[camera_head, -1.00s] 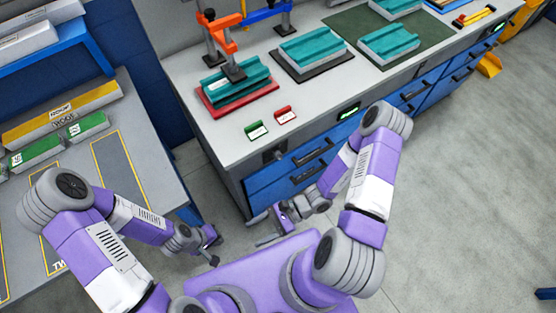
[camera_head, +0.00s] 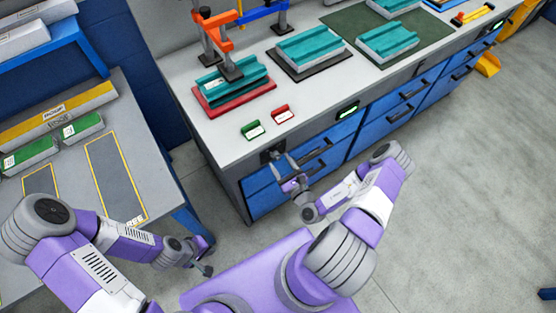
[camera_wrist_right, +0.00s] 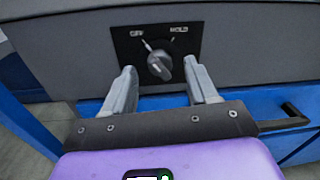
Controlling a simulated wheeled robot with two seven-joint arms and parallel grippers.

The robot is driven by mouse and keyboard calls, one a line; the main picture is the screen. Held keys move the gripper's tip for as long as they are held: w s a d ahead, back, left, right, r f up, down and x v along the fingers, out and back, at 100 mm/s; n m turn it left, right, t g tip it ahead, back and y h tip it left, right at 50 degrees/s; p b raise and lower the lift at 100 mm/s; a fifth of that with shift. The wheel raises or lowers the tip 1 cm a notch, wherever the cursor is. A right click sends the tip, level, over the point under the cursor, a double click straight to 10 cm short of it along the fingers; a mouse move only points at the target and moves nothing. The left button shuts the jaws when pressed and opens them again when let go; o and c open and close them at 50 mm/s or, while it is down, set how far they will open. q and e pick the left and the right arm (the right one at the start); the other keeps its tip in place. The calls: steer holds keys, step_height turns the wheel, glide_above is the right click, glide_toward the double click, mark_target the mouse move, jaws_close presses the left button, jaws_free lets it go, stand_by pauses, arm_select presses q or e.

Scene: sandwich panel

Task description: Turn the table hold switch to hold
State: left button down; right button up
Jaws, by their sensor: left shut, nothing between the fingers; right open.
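The table hold switch (camera_wrist_right: 159,65) is a grey knob on a black plate marked OFF at left and HOLD at right. Its pointer leans up-left, toward OFF. In the head view the switch plate (camera_head: 268,156) sits on the front of the grey bench at its left end, partly hidden by my right gripper. My right gripper (camera_wrist_right: 163,92) is open, its fingers to either side of the knob and slightly below it; contact cannot be told. It also shows in the head view (camera_head: 281,168). My left gripper (camera_head: 208,257) is shut and empty, low beside the left table.
Blue drawers with dark handles (camera_head: 318,150) lie right of and below the switch. A green card (camera_head: 252,130) and a red card (camera_head: 283,114) stand on the bench above it. The left table (camera_head: 160,188) stands near my left arm.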

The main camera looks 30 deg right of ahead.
steer(key=shift+w, duration=1.05)
steer(key=shift+c, duration=0.3)
steer(key=c, duration=1)
